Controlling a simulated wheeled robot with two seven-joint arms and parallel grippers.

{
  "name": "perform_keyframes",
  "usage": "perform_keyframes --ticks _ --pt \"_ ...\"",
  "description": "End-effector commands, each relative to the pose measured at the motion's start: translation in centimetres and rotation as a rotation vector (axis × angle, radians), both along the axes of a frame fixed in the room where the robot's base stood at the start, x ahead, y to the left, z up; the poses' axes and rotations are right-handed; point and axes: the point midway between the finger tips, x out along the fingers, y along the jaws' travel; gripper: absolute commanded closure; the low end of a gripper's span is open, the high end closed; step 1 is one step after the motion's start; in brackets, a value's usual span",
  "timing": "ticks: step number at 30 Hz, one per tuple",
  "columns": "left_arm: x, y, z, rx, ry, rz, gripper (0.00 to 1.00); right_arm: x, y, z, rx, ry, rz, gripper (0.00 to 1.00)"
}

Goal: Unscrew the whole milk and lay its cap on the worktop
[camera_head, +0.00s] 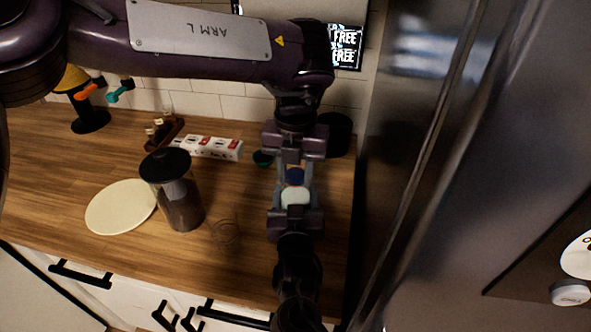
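The whole milk is a white bottle (295,196) with a dark blue cap (295,176), held over the right part of the worktop (245,262). The cap appears to be on the bottle's neck. My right gripper (296,203) comes from below in the picture, its fingers on both sides of the bottle body, seemingly shut on it. My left gripper (295,172) comes from above, its fingers on either side of the cap. Whether they touch the cap is too small to tell. The bottle's lower part is hidden by my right gripper.
A dark-lidded canister (180,205) and a pale round plate (120,207) stand left. A steel fridge (450,180) bounds the right. Worktop in front of the canister is mostly clear.

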Motion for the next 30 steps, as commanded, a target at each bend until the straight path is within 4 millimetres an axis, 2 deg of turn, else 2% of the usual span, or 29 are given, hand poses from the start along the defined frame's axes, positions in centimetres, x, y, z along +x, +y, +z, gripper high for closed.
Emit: perform_keyframes --ticks 4,11,30 --pt "0.01 -0.02 0.01 -0.001 0.000 0.026 0.93 0.02 0.00 0.18 0.002 -0.004 0.000 1.00" --pt "-0.01 -0.06 0.04 -0.002 0.002 0.266 0.94 0.03 0.00 0.18 0.002 -0.004 0.000 1.00" --pt "0.00 -0.03 0.10 -0.001 0.000 0.271 0.94 0.02 0.02 0.17 0.001 -0.003 0.000 1.00"
